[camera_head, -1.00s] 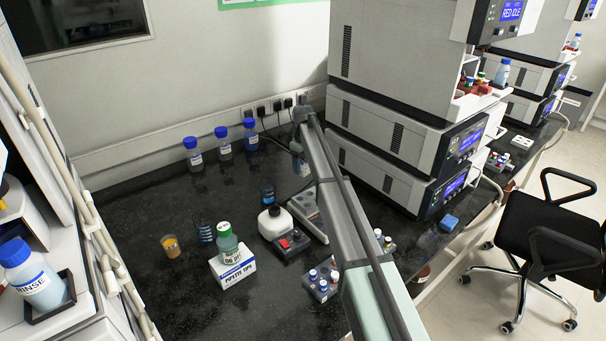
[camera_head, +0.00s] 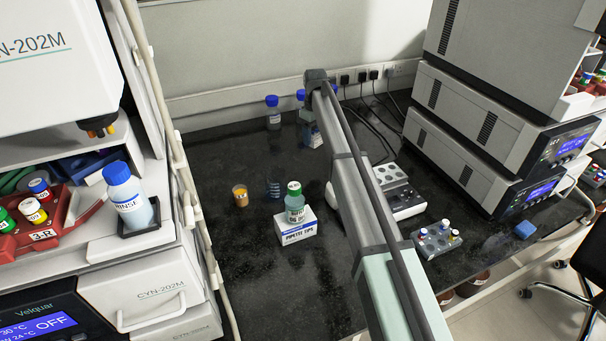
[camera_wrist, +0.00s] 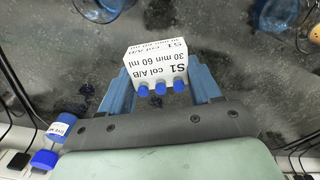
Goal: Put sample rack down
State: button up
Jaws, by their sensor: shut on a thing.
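In the wrist view, my gripper (camera_wrist: 158,72) has its two blue fingers shut on the sides of a white sample rack (camera_wrist: 154,60). The rack is a small block labelled "S1 col A/B 30 min 60 ml", with three blue-capped vials in a row on its near side. The dark bench top shows beyond it. I cannot tell whether the rack touches the bench. In the head view, my arm reaches toward the back wall and largely hides the gripper and the rack.
A green-capped bottle (camera_head: 295,203) stands on a pipette-tips box (camera_head: 296,230). An amber-filled beaker (camera_head: 240,196) is to its left. A grey vial rack (camera_head: 436,241) is right of my arm. Blue-capped bottles (camera_head: 273,113) stand along the wall. The dark bench (camera_head: 285,300) is clear in front.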

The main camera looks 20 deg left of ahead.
send_over(301, 172)
jog(key=m, duration=0.5)
jog(key=shift+d+f, duration=0.1)
jog(key=shift+f, duration=4.95)
jog(key=shift+f, duration=0.1)
jog(key=o, duration=1.1)
jog(key=shift+c, duration=0.2)
notch_tip(301, 172, up, 12)
